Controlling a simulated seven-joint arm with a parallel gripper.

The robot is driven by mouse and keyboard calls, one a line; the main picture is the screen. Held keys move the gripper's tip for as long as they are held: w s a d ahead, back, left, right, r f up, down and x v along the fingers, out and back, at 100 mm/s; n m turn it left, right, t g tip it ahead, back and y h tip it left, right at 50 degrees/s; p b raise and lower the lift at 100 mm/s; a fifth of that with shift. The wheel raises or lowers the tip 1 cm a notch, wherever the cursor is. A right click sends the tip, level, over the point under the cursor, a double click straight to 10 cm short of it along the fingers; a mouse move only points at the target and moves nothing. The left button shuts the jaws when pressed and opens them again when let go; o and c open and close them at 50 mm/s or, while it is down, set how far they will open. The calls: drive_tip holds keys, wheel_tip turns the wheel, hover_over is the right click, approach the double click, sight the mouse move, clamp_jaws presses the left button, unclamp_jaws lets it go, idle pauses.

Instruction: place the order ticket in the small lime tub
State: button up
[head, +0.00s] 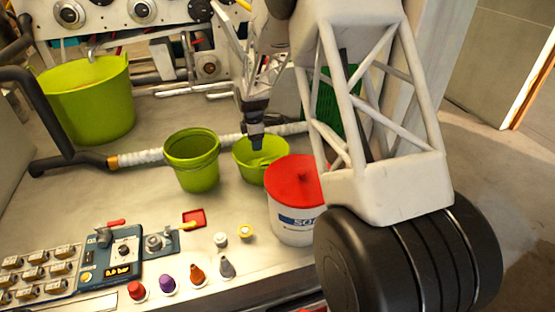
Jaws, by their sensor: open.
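The small lime tub (247,172) stands on the bench, just left of a white bucket with a red lid. My gripper (257,146) points down into the tub's opening, with its dark fingertips at or just inside the rim. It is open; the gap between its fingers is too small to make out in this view. I cannot make out the order ticket. A pale lime patch shows inside the tub, but I cannot tell whether it is the ticket or the tub's inner wall. The gripper hides part of the tub's inside.
A taller lime tub (193,172) stands just left. A large lime bucket (90,102) stands at the back left. The white bucket (294,219) stands close on the right. Coloured cones (168,282) and a control panel (122,252) line the front. A pale hose (142,156) runs behind.

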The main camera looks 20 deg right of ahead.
drive_tip(key=s+a+r+m+t, duration=0.1)
drive_tip(key=s+r+m, duration=0.8)
drive_tip(key=s+r, duration=1.3)
drive_tip(key=s+r+m+t, duration=0.1)
drive_tip(key=s+m, duration=0.8)
drive_tip(key=s, duration=2)
drive_tip(key=shift+s+a+r+t, duration=0.15)
drive_tip(key=shift+a+r+t, duration=0.15)
drive_tip(key=shift+r, duration=0.35)
